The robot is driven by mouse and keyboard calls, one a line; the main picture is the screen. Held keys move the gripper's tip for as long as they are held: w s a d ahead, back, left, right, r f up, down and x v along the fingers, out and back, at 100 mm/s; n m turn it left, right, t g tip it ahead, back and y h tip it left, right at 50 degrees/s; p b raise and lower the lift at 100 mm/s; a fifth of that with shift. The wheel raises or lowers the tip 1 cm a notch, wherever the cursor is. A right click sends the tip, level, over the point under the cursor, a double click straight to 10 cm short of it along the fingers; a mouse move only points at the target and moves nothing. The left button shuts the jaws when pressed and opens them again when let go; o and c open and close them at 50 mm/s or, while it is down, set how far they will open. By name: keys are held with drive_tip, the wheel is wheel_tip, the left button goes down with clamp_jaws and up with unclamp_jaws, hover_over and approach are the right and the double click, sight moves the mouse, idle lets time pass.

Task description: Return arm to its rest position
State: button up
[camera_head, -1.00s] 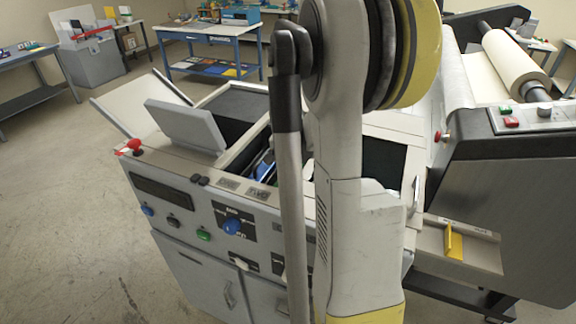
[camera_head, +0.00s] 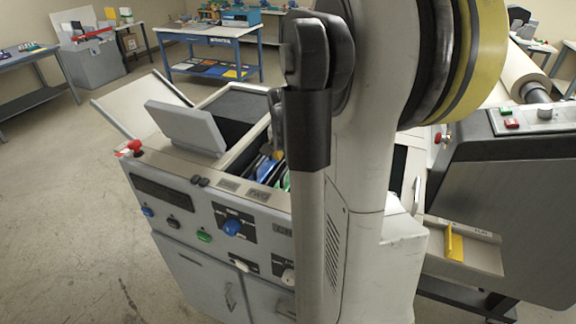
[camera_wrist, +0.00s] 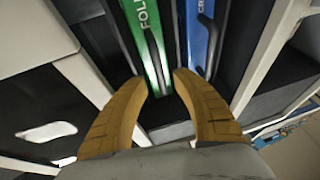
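My arm (camera_head: 370,150) stands large in the middle right of the head view, in front of the grey machine (camera_head: 215,215). In the wrist view the two tan fingers of my gripper (camera_wrist: 160,82) are apart, with nothing held between them. Beyond the fingertips are a green cartridge-like piece (camera_wrist: 147,42) lettered "FOLI" and a blue one (camera_wrist: 203,35), standing in dark slots. I cannot tell the exact gap between fingertips and pieces. In the head view my gripper is not clearly visible; my arm hides part of the machine.
The machine has a red knob (camera_head: 134,147), an open grey flap (camera_head: 185,127) and a blue dial (camera_head: 232,227). A dark roller unit (camera_head: 515,200) with a yellow handle (camera_head: 454,243) is at right. A blue-framed table (camera_head: 212,68) stands behind. The floor (camera_head: 60,210) at left is clear.

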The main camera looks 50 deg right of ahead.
drive_tip(key=v, duration=0.6)
drive_tip(key=shift+r, duration=0.35)
drive_tip(key=shift+a, duration=0.15)
drive_tip(key=a+n, duration=0.2)
drive_tip(key=a, duration=0.3)
drive_tip(key=a+r+n+t, duration=0.1)
drive_tip(key=a+n, duration=0.1)
drive_tip(key=a, duration=0.4)
drive_tip(key=a+r+n+y, duration=0.1)
drive_tip(key=a+n, duration=0.1)
drive_tip(key=a, duration=0.3)
drive_tip(key=shift+w+a+r+t, duration=0.15)
drive_tip(key=shift+a+r+t, duration=0.05)
drive_tip(key=shift+t, duration=0.2)
drive_tip(key=s+a+f+n+t+y, duration=0.1)
drive_tip(key=s+a+n, duration=0.15)
drive_tip(key=a, duration=0.35)
drive_tip(key=s+a+f+n+t+y+b, duration=0.1)
drive_tip(key=s+a+n, duration=0.1)
drive_tip(key=a+n, duration=0.3)
drive_tip(key=s+a+f+n+y, duration=0.1)
drive_tip(key=s+a+n, duration=0.15)
drive_tip(key=a, duration=0.45)
wheel_tip(320, 180, down, 11)
drive_tip(key=b, duration=1.1)
drive_tip(key=shift+f+m, duration=0.25)
drive_tip(key=shift+m, duration=0.15)
drive_tip(key=shift+s, duration=0.1)
